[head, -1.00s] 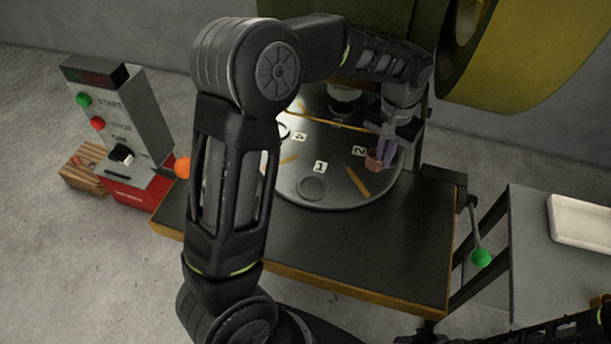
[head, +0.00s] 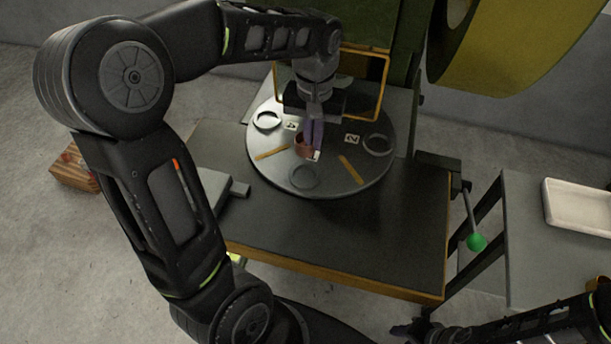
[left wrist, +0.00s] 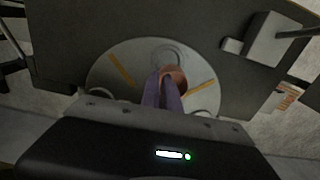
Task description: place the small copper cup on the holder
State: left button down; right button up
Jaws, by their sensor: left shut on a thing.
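My left gripper (head: 313,137) is shut on the small copper cup (head: 300,146), over the round metal disc (head: 335,183). The cup also shows at the purple fingertips in the left wrist view (left wrist: 177,76). The disc has ring-shaped holders: one at the front (head: 304,178), one at the left (head: 267,121) and one at the right (head: 378,146). The cup is just behind the front ring in the head view, apart from it. The cup's exact height above the disc is unclear. My right arm shows at the lower right; its fingers cannot be made out.
The dark table (head: 345,235) in front of the disc is clear. A green-knobbed lever (head: 476,241) is at its right. A white tray (head: 582,205) lies on a grey side table. Machine frames rise behind the disc. A wooden block (head: 75,170) is at the left.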

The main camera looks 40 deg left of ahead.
pick_arm(q)
jog(key=shift+f, duration=0.1)
notch_tip(320, 180, down, 6)
jog(key=shift+f, duration=0.1)
dwell(0.3)
jog(key=shift+f, duration=1.8)
jog(key=shift+f+b, duration=0.15)
jog(key=shift+b, duration=0.15)
jog(key=c, duration=1.6)
grip_release()
notch_tip(320, 180, up, 12)
jog(key=shift+r+p, duration=0.15)
jog(key=shift+p, duration=0.3)
